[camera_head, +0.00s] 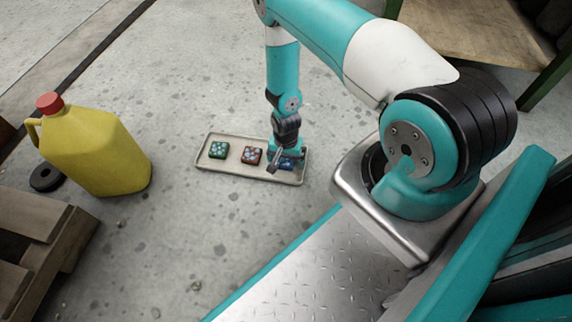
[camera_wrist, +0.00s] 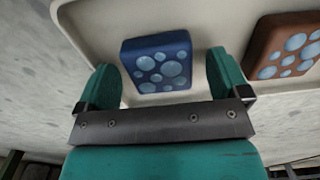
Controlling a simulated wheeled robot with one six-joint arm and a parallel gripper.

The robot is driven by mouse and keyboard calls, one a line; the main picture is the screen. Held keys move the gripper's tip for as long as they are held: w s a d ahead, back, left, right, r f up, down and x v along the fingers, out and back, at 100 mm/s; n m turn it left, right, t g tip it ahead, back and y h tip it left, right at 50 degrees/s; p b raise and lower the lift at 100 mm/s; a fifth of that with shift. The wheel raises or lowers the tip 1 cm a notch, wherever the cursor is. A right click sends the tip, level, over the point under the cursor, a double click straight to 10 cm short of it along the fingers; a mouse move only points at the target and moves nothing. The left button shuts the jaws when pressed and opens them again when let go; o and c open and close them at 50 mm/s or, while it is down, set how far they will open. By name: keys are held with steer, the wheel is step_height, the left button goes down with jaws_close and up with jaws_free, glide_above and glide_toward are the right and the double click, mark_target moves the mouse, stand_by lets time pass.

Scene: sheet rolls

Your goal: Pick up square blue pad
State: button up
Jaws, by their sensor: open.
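The square blue pad (camera_wrist: 157,62) has light blue round spots and lies on the pale tray (camera_wrist: 90,22). In the wrist view it sits between and just beyond the two teal fingertips of my gripper (camera_wrist: 164,72), which are apart with nothing held. In the head view the blue pad (camera_head: 287,163) is at the right end of the tray (camera_head: 232,169), partly hidden by my gripper (camera_head: 284,160) above it. I cannot tell whether the fingers touch the pad.
A red-brown spotted pad (camera_head: 251,155) lies mid-tray and a green spotted pad (camera_head: 219,149) at its left end. A yellow jug (camera_head: 95,150) with a red cap, a black ring (camera_head: 45,177) and a wooden pallet (camera_head: 35,235) stand left. The concrete floor around the tray is clear.

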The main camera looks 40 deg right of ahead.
steer(key=shift+c, duration=0.2)
steer(key=shift+r, duration=0.1)
steer(key=c, duration=1)
